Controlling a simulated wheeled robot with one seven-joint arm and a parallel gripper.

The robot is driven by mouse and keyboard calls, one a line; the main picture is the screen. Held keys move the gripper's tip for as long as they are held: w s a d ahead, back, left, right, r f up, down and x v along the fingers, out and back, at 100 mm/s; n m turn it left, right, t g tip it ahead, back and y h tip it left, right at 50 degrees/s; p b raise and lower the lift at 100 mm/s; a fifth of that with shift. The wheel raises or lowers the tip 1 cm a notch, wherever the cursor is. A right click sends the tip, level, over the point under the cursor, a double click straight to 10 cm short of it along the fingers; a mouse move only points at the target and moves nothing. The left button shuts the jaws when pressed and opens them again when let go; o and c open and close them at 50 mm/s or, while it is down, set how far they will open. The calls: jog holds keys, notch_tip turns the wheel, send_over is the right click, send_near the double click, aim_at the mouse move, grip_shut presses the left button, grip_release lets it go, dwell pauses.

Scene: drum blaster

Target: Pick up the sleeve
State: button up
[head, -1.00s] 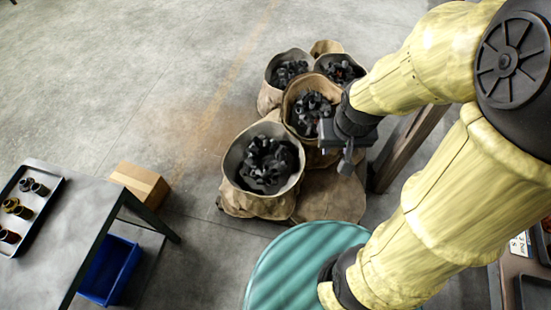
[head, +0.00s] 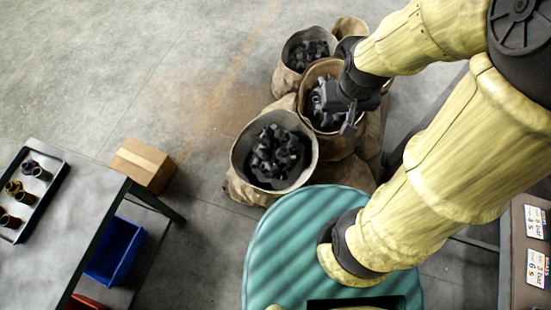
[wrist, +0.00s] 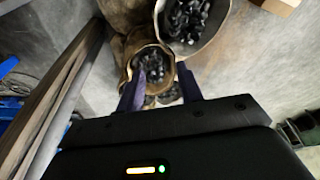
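No single piece is clearly marked as the sleeve. The tray does not show clearly in the wrist view.
Open sacks (head: 240,160) of black parts stand at the centre. A teal ribbed round surface (head: 290,240) lies below my arm. A cardboard box (head: 143,165) and blue bin (head: 115,250) are by the table (head: 85,215). A bench with labels (head: 517,285) is at right.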

jog(key=shift+o, duration=0.2)
jog(key=shift+d, duration=0.1)
jog(key=o, duration=0.3)
jog(key=shift+s+f, duration=0.1)
jog(key=shift+s, duration=0.1)
jog(key=shift+o, duration=0.2)
jog(key=n+g+b, duration=0.3)
jog(key=n+b, duration=0.4)
jog(key=b, duration=1.8)
send_over(278, 161)
notch_tip(278, 161, down, 35)
jog(key=shift+s+r, duration=0.1)
jog(key=shift+r, duration=0.1)
jog(key=shift+f, duration=0.1)
notch_tip(278, 161, down, 12)
jog(key=b, duration=0.3)
jog(key=shift+f, duration=0.1)
